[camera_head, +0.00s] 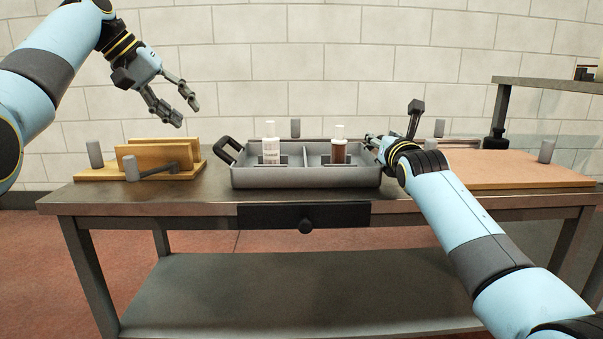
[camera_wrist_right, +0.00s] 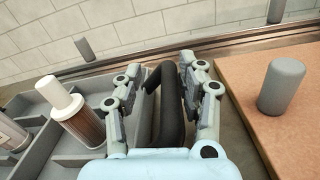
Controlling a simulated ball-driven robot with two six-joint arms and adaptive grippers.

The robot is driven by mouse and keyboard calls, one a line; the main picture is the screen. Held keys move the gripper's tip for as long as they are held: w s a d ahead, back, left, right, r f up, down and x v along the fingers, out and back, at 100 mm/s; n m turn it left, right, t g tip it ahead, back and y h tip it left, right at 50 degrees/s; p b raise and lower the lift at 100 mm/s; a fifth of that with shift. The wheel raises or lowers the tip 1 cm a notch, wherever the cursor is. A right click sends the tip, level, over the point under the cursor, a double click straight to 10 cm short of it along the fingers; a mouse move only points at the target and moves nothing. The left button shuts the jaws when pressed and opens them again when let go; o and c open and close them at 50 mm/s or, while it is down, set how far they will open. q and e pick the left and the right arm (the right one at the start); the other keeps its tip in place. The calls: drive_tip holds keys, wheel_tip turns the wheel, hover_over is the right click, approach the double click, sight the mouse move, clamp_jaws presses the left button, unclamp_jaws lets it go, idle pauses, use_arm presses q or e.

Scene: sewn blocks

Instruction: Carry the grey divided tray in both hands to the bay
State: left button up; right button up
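The grey divided tray (camera_head: 305,178) sits on the table. A white-labelled bottle (camera_head: 270,152) stands in its left part and a brown bottle with a white cap (camera_head: 339,152) in its right part. The tray's black left handle (camera_head: 226,151) is free. My left gripper (camera_head: 186,114) is open and empty, in the air above and left of that handle. My right gripper (camera_head: 371,143) is at the tray's right end. In the right wrist view its fingers (camera_wrist_right: 166,82) stand apart on either side of the dark right handle (camera_wrist_right: 172,112). I cannot identify the bay for certain.
A flat reddish-brown board (camera_head: 520,170) lies at the right, near a grey post (camera_head: 546,151). Several other grey posts stand around the table. A raised shelf (camera_head: 550,84) is at the far right.

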drive_tip(key=shift+s+f, duration=0.1)
drive_tip(key=shift+s, duration=0.2)
use_arm(q)
drive_tip(key=shift+s+a+r, duration=0.2)
drive_tip(key=shift+a+r, duration=0.05)
drive_tip(key=shift+r, duration=0.1)
use_arm(e)
drive_tip(key=s, duration=1.1)
drive_tip(key=shift+s+a, duration=0.2)
